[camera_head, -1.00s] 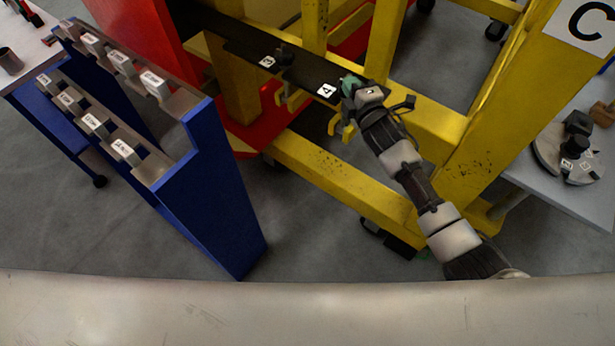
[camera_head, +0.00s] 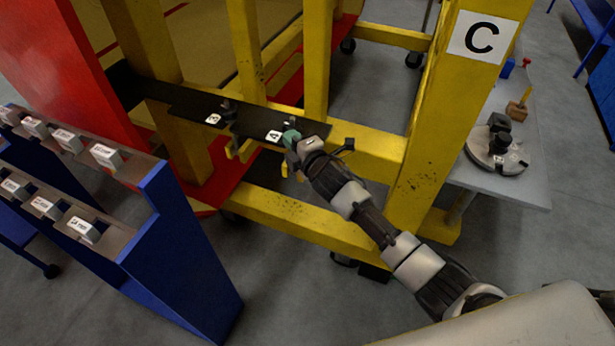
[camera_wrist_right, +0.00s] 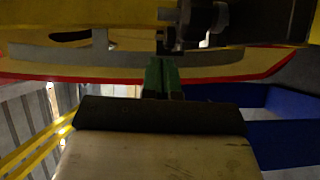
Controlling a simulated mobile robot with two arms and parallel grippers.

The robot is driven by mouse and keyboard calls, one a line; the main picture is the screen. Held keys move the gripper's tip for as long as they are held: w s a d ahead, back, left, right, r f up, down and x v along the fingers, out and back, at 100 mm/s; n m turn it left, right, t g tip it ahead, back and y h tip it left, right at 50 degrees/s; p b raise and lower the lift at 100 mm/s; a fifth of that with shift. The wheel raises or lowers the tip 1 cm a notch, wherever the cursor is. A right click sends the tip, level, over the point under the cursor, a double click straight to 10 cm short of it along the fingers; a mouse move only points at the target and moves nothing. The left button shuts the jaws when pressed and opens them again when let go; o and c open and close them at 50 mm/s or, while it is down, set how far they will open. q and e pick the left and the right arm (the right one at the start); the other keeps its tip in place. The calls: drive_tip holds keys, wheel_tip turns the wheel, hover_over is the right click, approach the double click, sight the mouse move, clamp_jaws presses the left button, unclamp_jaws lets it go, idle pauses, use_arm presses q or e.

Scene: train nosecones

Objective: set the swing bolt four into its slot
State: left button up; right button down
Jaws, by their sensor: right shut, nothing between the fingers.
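The black plate (camera_head: 252,128) on the yellow frame carries the white labels 3 (camera_head: 213,119) and 4 (camera_head: 274,136). My right gripper (camera_head: 291,138), with green fingertips, is at the plate just right of label 4. In the right wrist view its green fingers (camera_wrist_right: 161,77) are together with nothing between them. A dark bolt-like part (camera_wrist_right: 203,20) is just beyond the fingertips there; I take it for swing bolt four. Its seating in the slot cannot be made out. A similar dark bolt (camera_head: 228,108) stands by label 3. My left gripper is not in view.
A yellow post marked C (camera_head: 481,37) stands right of my right arm. A blue rack (camera_head: 185,250) with labelled blocks is at the left. A grey table (camera_head: 510,185) with a round dark fixture (camera_head: 497,150) is at the right.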

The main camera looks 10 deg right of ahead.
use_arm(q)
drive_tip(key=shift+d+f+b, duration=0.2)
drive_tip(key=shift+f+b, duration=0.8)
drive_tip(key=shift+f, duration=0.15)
use_arm(e)
drive_tip(key=v, duration=0.9)
drive_tip(key=shift+s+d+f, duration=0.15)
drive_tip(key=shift+d, duration=0.25)
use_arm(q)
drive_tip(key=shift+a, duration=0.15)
